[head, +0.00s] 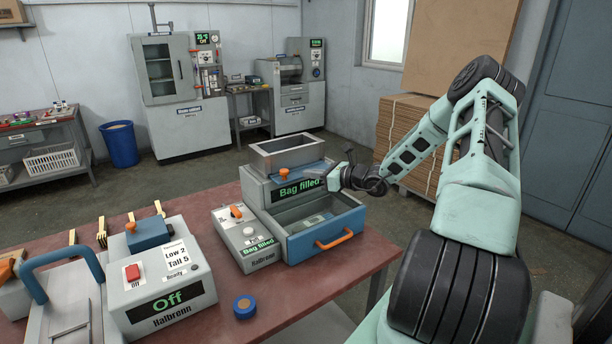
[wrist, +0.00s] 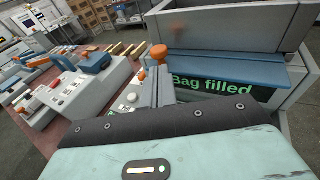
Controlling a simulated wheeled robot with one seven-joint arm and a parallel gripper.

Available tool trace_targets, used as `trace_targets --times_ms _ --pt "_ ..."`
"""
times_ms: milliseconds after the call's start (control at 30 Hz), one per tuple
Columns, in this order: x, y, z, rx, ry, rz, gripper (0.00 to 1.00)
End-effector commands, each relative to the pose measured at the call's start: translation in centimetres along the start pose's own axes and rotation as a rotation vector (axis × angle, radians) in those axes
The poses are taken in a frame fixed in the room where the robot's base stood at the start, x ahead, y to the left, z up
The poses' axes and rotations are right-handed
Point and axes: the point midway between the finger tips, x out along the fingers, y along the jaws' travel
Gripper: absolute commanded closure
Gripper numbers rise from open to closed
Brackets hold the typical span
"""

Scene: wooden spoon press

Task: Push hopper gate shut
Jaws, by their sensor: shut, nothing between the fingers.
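The hopper (head: 290,153) is a grey open-topped box on the filling machine. Its blue gate (head: 302,171) is a flat plate under the hopper, with an orange knob (head: 284,172) at its left end. In the wrist view the gate (wrist: 230,68) runs below the hopper wall (wrist: 215,28), and the orange knob (wrist: 158,52) stands to the left. My gripper (head: 325,178) is shut and empty, at the front of the machine by the gate. In the wrist view my fingertips (wrist: 160,75) are just below the knob; I cannot tell whether they touch. How far the gate sticks out is unclear.
The machine's display reads "Bag filled" (head: 300,188). Below is an open blue drawer (head: 340,222) with an orange handle and a packet inside. A control box (head: 247,240) stands left of it. A sealer (head: 160,285) reading "Off" and a round blue-rimmed puck (head: 244,307) are on the table.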

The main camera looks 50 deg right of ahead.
Motion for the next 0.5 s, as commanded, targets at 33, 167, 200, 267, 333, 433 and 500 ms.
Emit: trace_targets --times_ms 33,167,200,267,333,433,500 --pt "-0.7 0.0 -0.3 -0.001 0.002 0.0 1.0" --pt "-2.6 0.0 -0.3 -0.002 0.001 -0.001 1.0" --pt "-3.3 0.0 -0.4 0.0 0.002 -0.001 1.0" --pt "-4.3 0.0 -0.4 -0.002 0.002 -0.002 1.0" --pt "-5.5 0.0 -0.4 -0.001 0.002 -0.002 1.0" --pt "-6.9 0.0 -0.3 -0.001 0.002 -0.001 1.0" --pt "-7.5 0.1 -0.3 0.0 0.002 0.0 1.0"
